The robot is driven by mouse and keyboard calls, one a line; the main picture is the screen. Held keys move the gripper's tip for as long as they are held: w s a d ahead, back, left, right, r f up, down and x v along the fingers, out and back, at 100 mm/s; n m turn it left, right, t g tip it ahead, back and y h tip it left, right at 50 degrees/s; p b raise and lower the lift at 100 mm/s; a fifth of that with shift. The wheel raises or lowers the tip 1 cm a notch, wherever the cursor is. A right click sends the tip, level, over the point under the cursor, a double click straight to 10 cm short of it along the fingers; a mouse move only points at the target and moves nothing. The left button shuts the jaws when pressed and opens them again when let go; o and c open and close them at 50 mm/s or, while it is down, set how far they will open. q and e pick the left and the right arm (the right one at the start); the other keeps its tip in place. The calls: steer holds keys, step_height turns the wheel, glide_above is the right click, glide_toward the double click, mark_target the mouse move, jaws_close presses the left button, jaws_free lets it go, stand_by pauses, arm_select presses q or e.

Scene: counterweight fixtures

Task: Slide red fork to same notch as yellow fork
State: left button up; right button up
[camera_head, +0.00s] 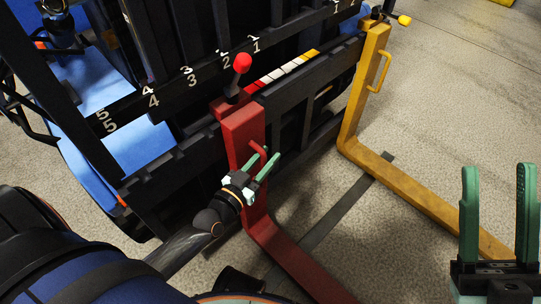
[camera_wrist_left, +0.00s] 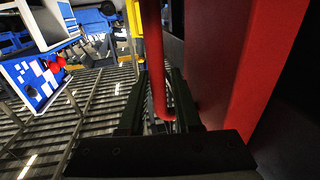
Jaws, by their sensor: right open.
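The red fork (camera_head: 242,140) hangs on the black notched carriage rail (camera_head: 160,165) of a forklift, its tine running toward the bottom. A red knob (camera_head: 242,63) stands on its top. The yellow fork (camera_head: 368,75) hangs further right on the carriage, with a yellow knob (camera_head: 404,20). My left gripper (camera_head: 266,163) is at the red fork's handle. In the left wrist view, the red handle (camera_wrist_left: 158,60) runs between the fingers of my left gripper (camera_wrist_left: 160,95), which look shut on it. My right gripper (camera_head: 499,200) is open and empty at the lower right.
A red, white and yellow strip (camera_head: 285,70) lies between the forks along the carriage. The concrete floor (camera_head: 460,100) is clear right of the yellow fork, with a dark strip (camera_head: 340,215) crossing it between the forks.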

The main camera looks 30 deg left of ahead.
arm_select(q)
steer(key=shift+w+d, duration=0.15)
steer(key=shift+w, duration=0.8)
jaws_close()
stand_by(0.8)
